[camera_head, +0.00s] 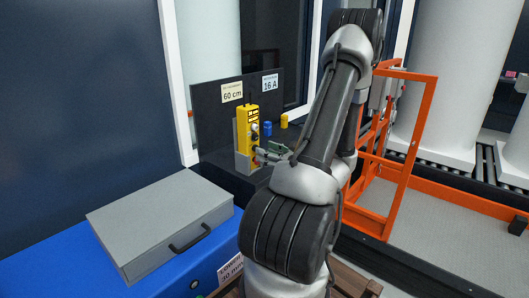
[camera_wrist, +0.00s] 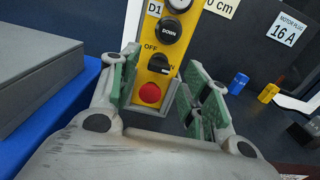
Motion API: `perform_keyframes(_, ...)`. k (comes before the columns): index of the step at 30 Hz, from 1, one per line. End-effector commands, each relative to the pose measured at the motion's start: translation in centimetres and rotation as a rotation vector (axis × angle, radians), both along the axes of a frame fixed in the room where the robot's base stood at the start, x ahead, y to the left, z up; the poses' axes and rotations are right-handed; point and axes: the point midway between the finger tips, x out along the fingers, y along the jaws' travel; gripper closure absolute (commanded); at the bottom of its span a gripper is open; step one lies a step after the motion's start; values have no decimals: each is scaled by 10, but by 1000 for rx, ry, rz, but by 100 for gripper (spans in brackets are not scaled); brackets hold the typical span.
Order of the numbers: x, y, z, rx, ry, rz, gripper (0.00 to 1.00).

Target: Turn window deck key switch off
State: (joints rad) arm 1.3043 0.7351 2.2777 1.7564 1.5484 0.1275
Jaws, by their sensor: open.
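A yellow control box (camera_head: 247,128) stands upright in a grey holder on the dark deck by the window. In the wrist view the yellow control box (camera_wrist: 186,33) shows a black DOWN button, a black key switch (camera_wrist: 159,65) below the word OFF, and a red button (camera_wrist: 150,93) at the bottom. The switch's exact setting is hard to read. In the head view my gripper (camera_head: 267,154) is at the box's lower right side.
A blue plug (camera_head: 267,129) and a yellow plug (camera_head: 284,121) stand right of the box, before a dark panel with 60 cm and 16 A signs. A grey case (camera_head: 160,222) lies on a blue surface at left. An orange frame (camera_head: 412,150) stands right of my arm.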

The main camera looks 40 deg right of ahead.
Motion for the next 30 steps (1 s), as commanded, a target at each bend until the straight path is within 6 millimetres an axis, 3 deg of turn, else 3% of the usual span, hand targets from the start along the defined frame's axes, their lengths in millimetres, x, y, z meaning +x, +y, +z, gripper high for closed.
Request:
perform_keyframes(5,17,2,0,-1,1,2,53)
perform_keyframes(13,19,1,0,-1,1,0,53)
perform_keyframes(14,19,2,0,-1,1,0,55)
perform_keyframes(21,19,2,0,-1,2,0,99)
perform_keyframes(26,19,2,0,-28,-1,1,99)
perform_keyframes(30,19,2,0,-158,-11,1,99)
